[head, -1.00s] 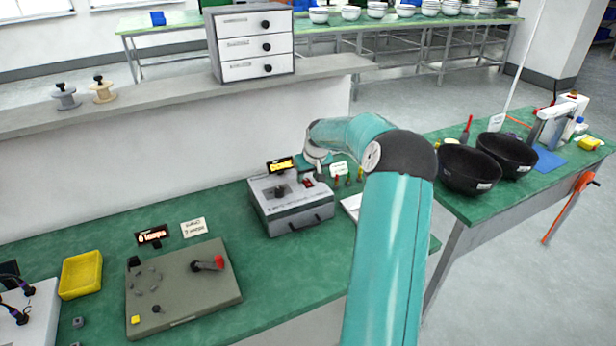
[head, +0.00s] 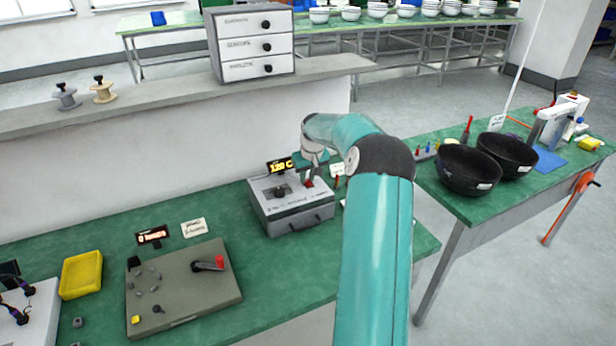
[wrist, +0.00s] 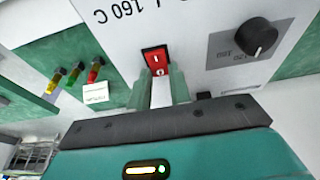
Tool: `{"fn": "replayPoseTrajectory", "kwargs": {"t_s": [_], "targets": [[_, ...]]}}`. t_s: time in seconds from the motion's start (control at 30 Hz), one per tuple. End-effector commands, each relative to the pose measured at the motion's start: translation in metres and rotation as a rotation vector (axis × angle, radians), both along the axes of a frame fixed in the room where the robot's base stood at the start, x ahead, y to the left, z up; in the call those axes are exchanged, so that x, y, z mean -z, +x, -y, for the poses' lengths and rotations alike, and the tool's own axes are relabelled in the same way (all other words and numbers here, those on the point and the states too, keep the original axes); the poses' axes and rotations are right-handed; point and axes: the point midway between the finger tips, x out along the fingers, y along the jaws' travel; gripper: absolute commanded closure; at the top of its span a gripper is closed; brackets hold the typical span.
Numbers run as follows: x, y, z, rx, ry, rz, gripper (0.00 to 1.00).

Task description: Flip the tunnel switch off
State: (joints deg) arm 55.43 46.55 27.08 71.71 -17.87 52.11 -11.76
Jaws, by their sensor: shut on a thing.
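The red rocker switch (wrist: 156,60), marked with a line and a circle, is on the pale top of the grey tunnel box (head: 297,222). My gripper (wrist: 160,76) is over the right part of that top, also seen in the head view (head: 310,181). Its two green fingers stand at either side of the switch's near end, shut on it. Which way the rocker is tipped is hard to tell. A black knob (wrist: 256,36) sits to the right of the switch in the wrist view. A display reading 120 C (head: 280,166) stands behind the box.
Several small coloured pegs (wrist: 76,76) and a white label (wrist: 95,93) are beside the box. A grey-green panel with a red-ended lever (head: 183,288) and a yellow tray (head: 81,261) lie to the left. Black bowls (head: 470,170) stand on the right table.

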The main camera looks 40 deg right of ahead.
Motion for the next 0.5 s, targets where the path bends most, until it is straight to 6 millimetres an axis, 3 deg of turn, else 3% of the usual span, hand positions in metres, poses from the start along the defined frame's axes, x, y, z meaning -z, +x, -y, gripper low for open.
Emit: {"fn": "replayPoseTrajectory", "kwargs": {"t_s": [0.5], "targets": [[0.0007, 0.0028, 0.0018, 0.001, 0.035, -0.120, 1.00]]}}
